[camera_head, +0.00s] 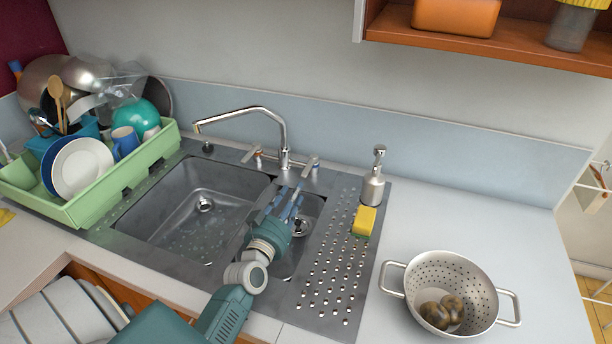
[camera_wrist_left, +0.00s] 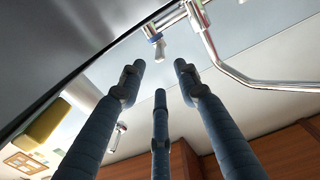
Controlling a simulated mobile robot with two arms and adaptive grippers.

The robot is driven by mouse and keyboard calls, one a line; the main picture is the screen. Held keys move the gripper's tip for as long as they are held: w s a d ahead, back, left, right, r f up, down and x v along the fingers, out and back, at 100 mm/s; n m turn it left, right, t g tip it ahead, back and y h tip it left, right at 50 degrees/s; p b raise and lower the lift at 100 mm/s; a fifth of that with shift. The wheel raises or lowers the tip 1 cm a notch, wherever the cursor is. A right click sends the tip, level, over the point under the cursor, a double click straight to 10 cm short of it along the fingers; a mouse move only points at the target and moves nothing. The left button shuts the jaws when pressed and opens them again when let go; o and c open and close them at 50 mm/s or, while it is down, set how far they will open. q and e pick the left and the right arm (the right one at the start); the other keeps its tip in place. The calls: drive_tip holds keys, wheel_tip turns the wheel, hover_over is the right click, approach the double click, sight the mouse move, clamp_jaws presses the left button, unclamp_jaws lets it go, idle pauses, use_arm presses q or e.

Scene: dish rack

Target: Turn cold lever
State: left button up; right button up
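The chrome faucet (camera_head: 284,140) stands behind the sink, with a lever on each side. The right lever (camera_head: 311,163) is the cold one; in the left wrist view the cold lever (camera_wrist_left: 160,45) has a blue ring. The left lever (camera_head: 252,153) has an orange-red mark. My left gripper (camera_head: 287,200) is over the small right basin, in front of the cold lever and apart from it. In the left wrist view my left gripper (camera_wrist_left: 160,76) has its three fingers spread, with nothing between them. My right gripper is not in view.
A soap dispenser (camera_head: 374,178) and a yellow-green sponge (camera_head: 363,222) stand right of the small basin. A colander (camera_head: 470,275) with brown items sits on the right counter. A green dish rack (camera_head: 95,207) is at left. The large basin (camera_head: 165,210) is empty.

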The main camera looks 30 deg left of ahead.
sight(303, 178)
use_arm(q)
drive_tip(key=x, duration=1.1)
drive_tip(key=shift+d, duration=0.1)
clamp_jaws()
drive_tip(key=shift+p, duration=0.3)
